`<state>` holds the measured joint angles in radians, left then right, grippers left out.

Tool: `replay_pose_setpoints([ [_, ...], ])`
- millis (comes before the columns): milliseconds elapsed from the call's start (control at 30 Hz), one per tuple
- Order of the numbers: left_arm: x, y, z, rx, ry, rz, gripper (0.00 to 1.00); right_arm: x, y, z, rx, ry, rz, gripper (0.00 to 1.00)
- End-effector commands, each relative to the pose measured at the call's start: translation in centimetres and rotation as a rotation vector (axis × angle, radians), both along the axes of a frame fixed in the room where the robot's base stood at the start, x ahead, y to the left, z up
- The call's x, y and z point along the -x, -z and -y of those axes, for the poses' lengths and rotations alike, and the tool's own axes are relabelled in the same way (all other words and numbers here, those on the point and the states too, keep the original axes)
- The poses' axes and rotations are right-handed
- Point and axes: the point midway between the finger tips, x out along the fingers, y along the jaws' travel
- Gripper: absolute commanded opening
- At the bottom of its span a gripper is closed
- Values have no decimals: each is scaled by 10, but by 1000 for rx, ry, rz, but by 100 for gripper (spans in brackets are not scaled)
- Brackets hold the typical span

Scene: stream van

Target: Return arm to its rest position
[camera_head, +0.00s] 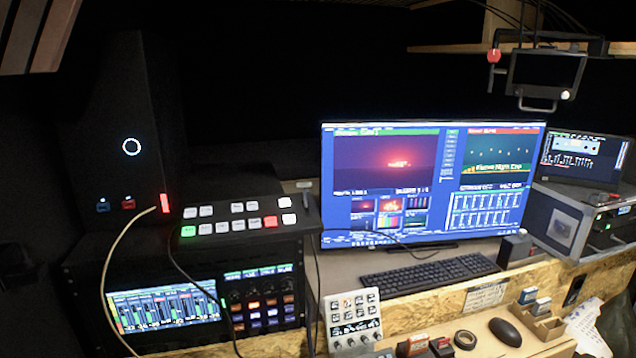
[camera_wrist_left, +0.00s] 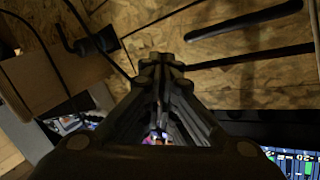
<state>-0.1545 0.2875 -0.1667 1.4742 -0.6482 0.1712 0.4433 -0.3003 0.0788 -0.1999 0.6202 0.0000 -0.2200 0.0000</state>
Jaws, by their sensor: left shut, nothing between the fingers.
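My left gripper (camera_wrist_left: 162,68) is in the left wrist view. Its two dark fingers are together at the tips, with nothing between them. A wooden chipboard surface (camera_wrist_left: 225,75) lies beyond the fingertips; I cannot tell how far off it is. Neither of my grippers shows in the head view, and the arm's full pose is hidden. My right gripper is in no view.
In the head view, a large monitor (camera_head: 395,190) stands behind a keyboard (camera_head: 430,274). A switcher panel (camera_head: 240,222) with lit buttons sits left of it. A mouse (camera_head: 505,332) lies at front right. Black cables (camera_wrist_left: 38,55) hang near the gripper in the wrist view.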

Motion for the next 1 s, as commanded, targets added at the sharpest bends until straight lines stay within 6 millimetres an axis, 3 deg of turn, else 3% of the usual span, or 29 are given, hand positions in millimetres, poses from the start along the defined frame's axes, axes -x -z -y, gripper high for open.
replay_pose_setpoints([
  [33, 14, 39, -7, 8, -40, -84, 0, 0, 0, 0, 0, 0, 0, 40],
  [200, 75, 153, -26, 19, -161, -349, 0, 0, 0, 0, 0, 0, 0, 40],
  [367, 158, 244, -35, 15, -252, -602, 0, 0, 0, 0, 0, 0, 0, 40],
  [500, 245, 308, -35, 7, -316, -823, 0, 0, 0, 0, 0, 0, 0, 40],
  [633, 331, 350, -30, -1, -361, -1021, 0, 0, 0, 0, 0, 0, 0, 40],
  [800, 419, 377, -22, -11, -395, -1213, 0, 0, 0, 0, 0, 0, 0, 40],
  [900, 448, 383, -18, -13, -403, -1276, 0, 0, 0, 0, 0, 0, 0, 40],
  [1000, 461, 385, -16, -14, -407, -1305, 0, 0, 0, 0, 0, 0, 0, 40],
])
